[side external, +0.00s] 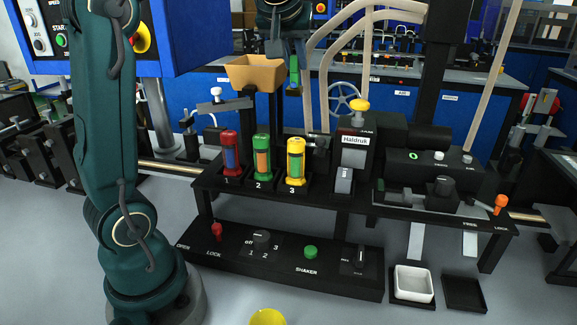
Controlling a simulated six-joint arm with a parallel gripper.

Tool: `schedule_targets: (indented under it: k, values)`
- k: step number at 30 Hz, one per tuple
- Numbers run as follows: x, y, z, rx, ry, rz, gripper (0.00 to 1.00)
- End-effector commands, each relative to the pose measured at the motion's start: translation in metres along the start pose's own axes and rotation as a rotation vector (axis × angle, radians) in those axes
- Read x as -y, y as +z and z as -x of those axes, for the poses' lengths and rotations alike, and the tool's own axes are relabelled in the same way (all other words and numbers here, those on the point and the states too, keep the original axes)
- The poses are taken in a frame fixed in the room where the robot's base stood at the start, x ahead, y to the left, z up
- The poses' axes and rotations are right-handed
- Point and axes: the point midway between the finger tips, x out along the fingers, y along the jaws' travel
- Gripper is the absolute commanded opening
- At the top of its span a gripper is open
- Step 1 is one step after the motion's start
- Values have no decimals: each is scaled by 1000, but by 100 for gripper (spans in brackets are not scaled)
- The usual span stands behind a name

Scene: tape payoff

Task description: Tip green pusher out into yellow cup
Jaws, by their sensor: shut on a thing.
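My gripper (293,86) hangs at the top centre, behind the bench's row of holders, with its dark fingers small in the picture. It is shut on a narrow, upright green piece, which I take to be the green pusher (294,68). A green-capped cylinder (262,157) with an orange middle stands in slot 2, between a red one (230,152) and a yellow one (296,161). A round yellow thing, likely the yellow cup (268,317), shows at the bottom edge. It is cut off by the frame, and its inside cannot be made out.
A tan open bin (256,73) on a black post stands just left of my gripper. The labelled machine (353,160) with a yellow knob stands to the right. A white tray (413,283) sits at lower right. The front panel (285,262) carries switches.

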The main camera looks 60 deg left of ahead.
Motion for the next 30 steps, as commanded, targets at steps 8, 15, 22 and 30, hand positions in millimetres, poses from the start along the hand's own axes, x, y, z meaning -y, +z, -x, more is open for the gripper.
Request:
schedule_targets:
  k: [8,15,22,30]
  values:
    - [-1,15,15,-1,53,-53,0]
    - [-4,36,34,-3,132,-129,0]
    - [-11,74,70,-5,286,-280,0]
    - [-24,131,125,-6,544,-537,0]
